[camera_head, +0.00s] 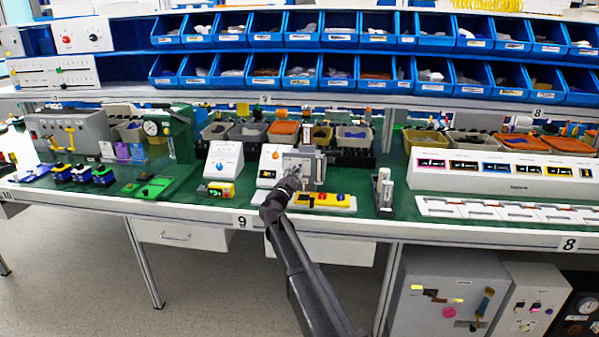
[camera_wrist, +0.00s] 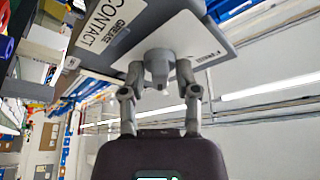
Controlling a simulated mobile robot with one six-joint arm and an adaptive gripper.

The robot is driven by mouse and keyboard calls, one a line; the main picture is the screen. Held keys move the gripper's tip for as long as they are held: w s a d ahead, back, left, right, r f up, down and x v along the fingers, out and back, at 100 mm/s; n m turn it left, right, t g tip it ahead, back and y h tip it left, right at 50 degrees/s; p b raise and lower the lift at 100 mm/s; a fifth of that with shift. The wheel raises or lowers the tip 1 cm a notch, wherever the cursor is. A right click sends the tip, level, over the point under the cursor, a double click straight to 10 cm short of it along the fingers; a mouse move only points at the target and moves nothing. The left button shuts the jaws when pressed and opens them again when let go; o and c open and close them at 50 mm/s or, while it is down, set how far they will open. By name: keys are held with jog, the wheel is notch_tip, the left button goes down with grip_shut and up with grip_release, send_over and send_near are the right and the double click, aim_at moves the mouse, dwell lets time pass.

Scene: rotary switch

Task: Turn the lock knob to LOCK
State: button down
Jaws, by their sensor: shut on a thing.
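In the wrist view the two fingers of my gripper (camera_wrist: 158,78) are closed on a small grey knob (camera_wrist: 157,62), one on each side of it. The knob stands out from a white plate (camera_wrist: 193,38) on a grey box. In the head view the grey box (camera_head: 318,162) stands on the green bench top, and my gripper (camera_head: 294,172) is at its front left. The knob is hidden there behind my gripper. I cannot read a LOCK mark or the knob's angle; the lettering on the white plate is too small.
A yellow block strip (camera_head: 325,199) lies in front of the grey box. A white sloped box with a blue knob (camera_head: 224,160) stands to the left, and a small upright switch (camera_head: 384,190) to the right. Blue bins (camera_head: 302,77) fill the shelves behind.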

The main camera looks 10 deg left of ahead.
jog(key=shift+m, duration=0.5)
jog(key=c, duration=0.6)
grip_release()
jog(key=shift+c, duration=0.2)
jog(key=shift+s, duration=0.2)
